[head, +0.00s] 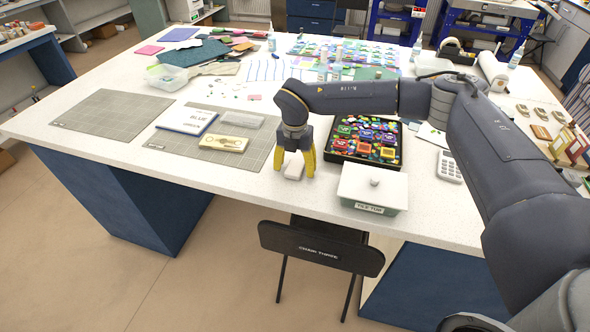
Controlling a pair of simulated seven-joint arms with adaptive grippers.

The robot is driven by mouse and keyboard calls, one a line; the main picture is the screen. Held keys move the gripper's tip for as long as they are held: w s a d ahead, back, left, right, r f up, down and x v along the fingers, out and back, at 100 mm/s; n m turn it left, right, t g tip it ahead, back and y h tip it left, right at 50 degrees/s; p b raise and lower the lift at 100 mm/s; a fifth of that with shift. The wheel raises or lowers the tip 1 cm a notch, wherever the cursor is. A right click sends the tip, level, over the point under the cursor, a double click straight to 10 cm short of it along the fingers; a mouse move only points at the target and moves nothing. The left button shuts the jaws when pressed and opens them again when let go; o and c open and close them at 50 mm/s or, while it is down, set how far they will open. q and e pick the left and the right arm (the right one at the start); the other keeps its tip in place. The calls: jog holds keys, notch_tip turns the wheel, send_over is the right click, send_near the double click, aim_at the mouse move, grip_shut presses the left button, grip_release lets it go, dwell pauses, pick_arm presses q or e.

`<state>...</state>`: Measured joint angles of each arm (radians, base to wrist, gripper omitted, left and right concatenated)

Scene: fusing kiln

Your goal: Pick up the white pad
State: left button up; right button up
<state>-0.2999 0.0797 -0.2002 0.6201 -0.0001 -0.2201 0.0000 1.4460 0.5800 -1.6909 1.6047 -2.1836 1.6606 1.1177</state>
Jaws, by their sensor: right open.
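A small white pad (293,170) lies on the white worktable near its front edge, left of the black tray. My right gripper (294,162) points down at it with its yellow fingers apart, one on each side of the pad in the picture. I cannot tell whether the fingers touch the pad or how high they are above the table. The gripper's body hides part of what is behind it. My left gripper is not in view.
A black tray (333,160) of colourful glass pieces and a lidded white box (372,190) stand to the right. A cream block (223,143), a clear case (236,119) and a panel marked BLUE (187,120) lie left. A chair (320,248) stands at the front edge.

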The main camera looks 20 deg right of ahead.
aim_at(295, 167)
jog(key=shift+f, duration=0.3)
jog(key=shift+c, duration=0.4)
jog(key=c, duration=1)
jog(key=shift+r, duration=0.15)
notch_tip(295, 167, up, 20)
jog(key=shift+f, duration=0.1)
